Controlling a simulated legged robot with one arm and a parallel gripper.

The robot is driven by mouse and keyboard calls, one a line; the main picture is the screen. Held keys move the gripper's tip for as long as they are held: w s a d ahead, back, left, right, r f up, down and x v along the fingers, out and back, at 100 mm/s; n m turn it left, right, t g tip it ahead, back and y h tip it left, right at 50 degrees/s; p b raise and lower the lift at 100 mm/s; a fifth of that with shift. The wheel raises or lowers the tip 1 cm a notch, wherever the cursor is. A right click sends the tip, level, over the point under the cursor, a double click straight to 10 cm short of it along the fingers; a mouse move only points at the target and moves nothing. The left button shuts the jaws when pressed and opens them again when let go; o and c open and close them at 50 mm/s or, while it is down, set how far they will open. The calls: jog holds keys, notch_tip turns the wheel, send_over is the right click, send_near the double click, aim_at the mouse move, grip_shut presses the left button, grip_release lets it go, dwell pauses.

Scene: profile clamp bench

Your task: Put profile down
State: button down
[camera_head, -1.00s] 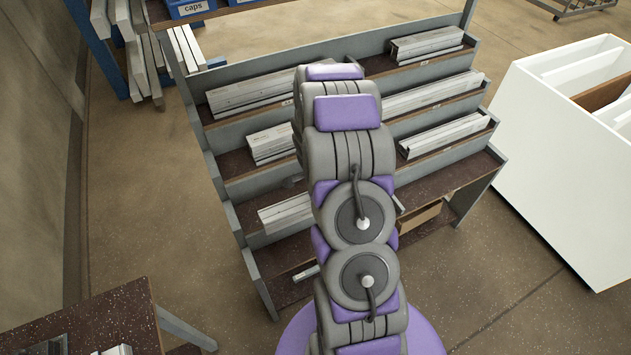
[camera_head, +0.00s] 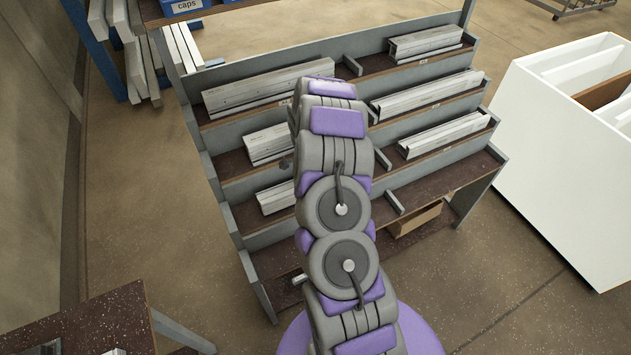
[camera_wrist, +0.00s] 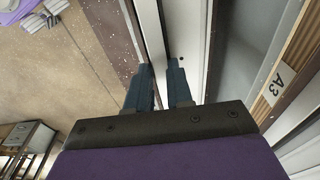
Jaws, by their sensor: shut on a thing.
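In the wrist view my gripper (camera_wrist: 160,66) has its two dark blue fingers close together on a pale, narrow profile (camera_wrist: 152,38). The profile runs up the picture from between the fingertips, and its far end is out of view. It lies close alongside other pale profile faces, and I cannot tell whether it touches them or the shelf. In the head view my arm hides the gripper and the held profile. The stepped rack (camera_head: 231,170) stands in front of me, with bundles of pale profiles on both sides of the arm.
A white bin (camera_head: 545,165) stands right of the rack, and a dark speckled table (camera_head: 100,318) is at lower left. A cardboard box (camera_head: 415,219) sits under the rack's lower right.

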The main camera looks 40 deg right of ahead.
jog(key=shift+a+f, duration=0.15)
jog(key=shift+f, duration=0.4)
jog(key=shift+a+r, duration=0.1)
jog(key=shift+a, duration=0.2)
jog(key=c, duration=1.4)
grip_release()
jog(key=shift+d, duration=0.1)
jog(key=o, duration=0.4)
jog(key=shift+d, duration=0.25)
jog(key=shift+a, duration=0.1)
jog(key=shift+a, duration=0.1)
